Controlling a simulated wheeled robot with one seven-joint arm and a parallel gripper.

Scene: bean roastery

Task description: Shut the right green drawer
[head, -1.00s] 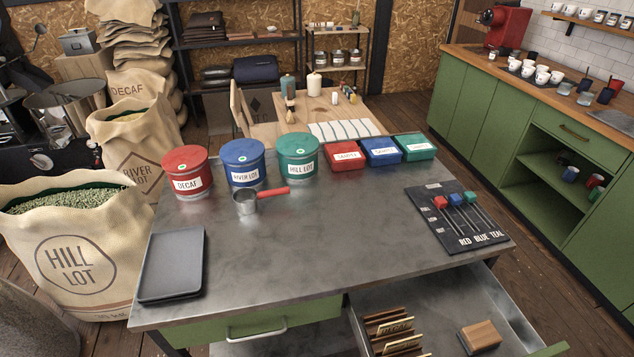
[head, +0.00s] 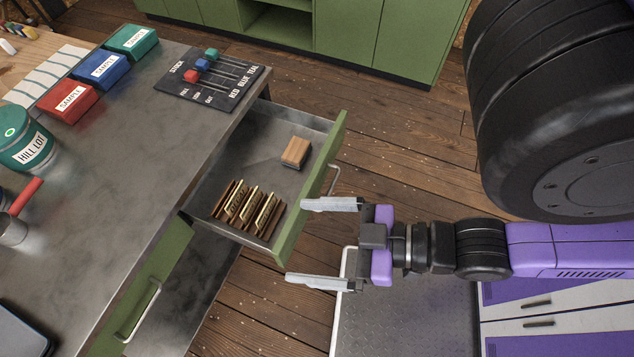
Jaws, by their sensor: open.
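The right green drawer (head: 312,186) stands pulled out from under the grey metal table (head: 130,130). Its green front faces my arm and carries a metal bar handle (head: 334,180). Inside lie a wooden block (head: 296,152) and several wooden label stamps or dividers (head: 247,207). My gripper (head: 322,243) is open and empty, in front of the drawer's near end. Its upper finger appears close to the drawer front below the handle in the picture; I cannot tell whether it touches.
A second green drawer (head: 145,290) with a bar handle (head: 139,310) is at the lower left. On the tabletop are sample boxes (head: 68,102), a slider board (head: 213,78) and a teal tin (head: 28,146). Green cabinets (head: 360,30) stand beyond open wooden floor.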

